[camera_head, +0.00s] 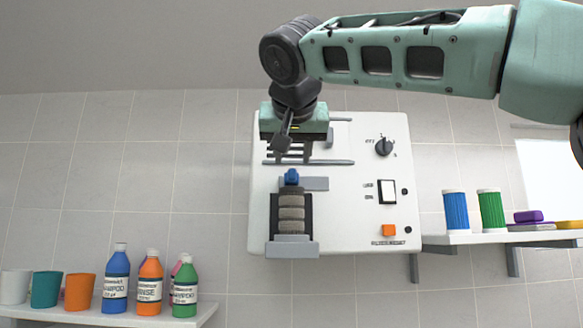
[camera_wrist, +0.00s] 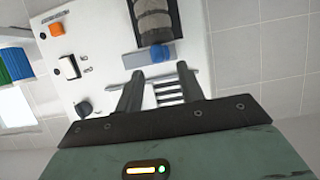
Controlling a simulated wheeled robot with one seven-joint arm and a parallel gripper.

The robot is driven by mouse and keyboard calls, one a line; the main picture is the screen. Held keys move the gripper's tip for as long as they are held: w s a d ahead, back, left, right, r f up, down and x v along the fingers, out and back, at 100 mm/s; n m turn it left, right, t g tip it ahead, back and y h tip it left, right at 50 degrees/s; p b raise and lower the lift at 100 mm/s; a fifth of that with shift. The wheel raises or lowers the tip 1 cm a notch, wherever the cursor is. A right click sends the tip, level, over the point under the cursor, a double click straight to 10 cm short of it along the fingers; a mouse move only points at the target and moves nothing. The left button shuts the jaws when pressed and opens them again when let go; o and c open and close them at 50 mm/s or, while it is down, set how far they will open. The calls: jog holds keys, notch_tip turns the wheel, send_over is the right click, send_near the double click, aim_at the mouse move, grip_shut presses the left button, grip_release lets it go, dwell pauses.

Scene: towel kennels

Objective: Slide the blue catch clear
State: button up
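The blue catch (camera_head: 291,176) is on the white panel (camera_head: 345,130), just above a dark slot holding grey rolled pads (camera_head: 291,213). A grey plate (camera_head: 315,184) lies to its right. In the wrist view the catch (camera_wrist: 158,53) is at the end of the slot, just beyond my fingertips. My gripper (camera_head: 293,157) is above the catch in the head view, and it also shows in the wrist view (camera_wrist: 160,70). Its two fingers are apart with nothing between them. I cannot tell how far the fingertips stand from the panel.
The panel also carries a dark dial (camera_head: 384,147), a rocker switch (camera_head: 387,191), an orange button (camera_head: 389,230) and a thin horizontal rail (camera_head: 335,162) near my fingers. Shelves with bottles (camera_head: 150,285) and canisters (camera_head: 456,212) flank the panel.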

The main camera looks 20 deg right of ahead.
aim_at(292, 169)
jog(key=p+x, duration=0.1)
jog(key=x, duration=0.4)
jog(key=shift+w+d+f, duration=0.1)
jog(key=shift+w, duration=0.2)
